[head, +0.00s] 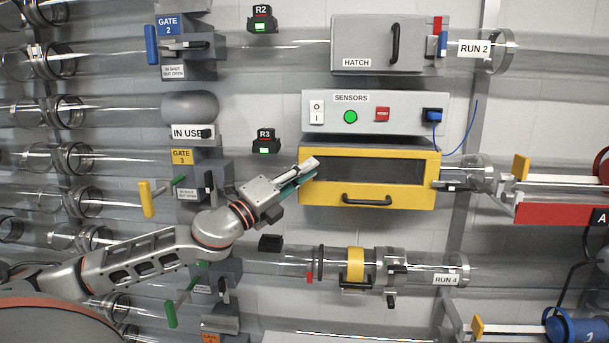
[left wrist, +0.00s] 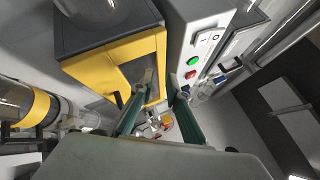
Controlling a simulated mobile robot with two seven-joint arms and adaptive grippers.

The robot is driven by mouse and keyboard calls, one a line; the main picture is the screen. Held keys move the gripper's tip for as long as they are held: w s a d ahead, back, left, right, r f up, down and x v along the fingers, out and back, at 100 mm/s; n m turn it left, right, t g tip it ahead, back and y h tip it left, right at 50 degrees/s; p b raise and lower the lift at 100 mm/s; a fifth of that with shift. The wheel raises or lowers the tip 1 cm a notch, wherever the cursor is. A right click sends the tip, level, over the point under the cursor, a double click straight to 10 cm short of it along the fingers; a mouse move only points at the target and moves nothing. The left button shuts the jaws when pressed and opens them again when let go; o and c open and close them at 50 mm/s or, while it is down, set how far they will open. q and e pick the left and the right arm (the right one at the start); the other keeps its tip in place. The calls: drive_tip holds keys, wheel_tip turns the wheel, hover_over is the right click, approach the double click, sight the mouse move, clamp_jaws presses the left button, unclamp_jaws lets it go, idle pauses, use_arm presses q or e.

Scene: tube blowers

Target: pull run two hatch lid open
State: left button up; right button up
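The run two hatch is a grey box with a front lid (head: 365,43) marked HATCH, at the top of the head view on the tube tagged RUN 2 (head: 474,48). The lid looks closed. Its black upright handle (head: 395,43) is at the right side. A blue latch-like piece (head: 443,44) and a red piece (head: 437,22) sit at the box's right end. My left gripper (head: 312,166) is below the hatch, in front of the yellow drawer's upper left corner. Its fingers stand apart and empty in the left wrist view (left wrist: 161,80). My right gripper is not in view.
The grey sensors box (head: 405,112) juts out between my left gripper and the hatch. The yellow-framed drawer (head: 410,193) is below it. Gate 2 (head: 186,50) and gate 3 (head: 192,178) levers stand at the left. A blue cable (head: 466,140) hangs at the sensors box's right.

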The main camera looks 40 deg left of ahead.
use_arm(q)
drive_tip(key=shift+f, duration=0.35)
idle(0.3)
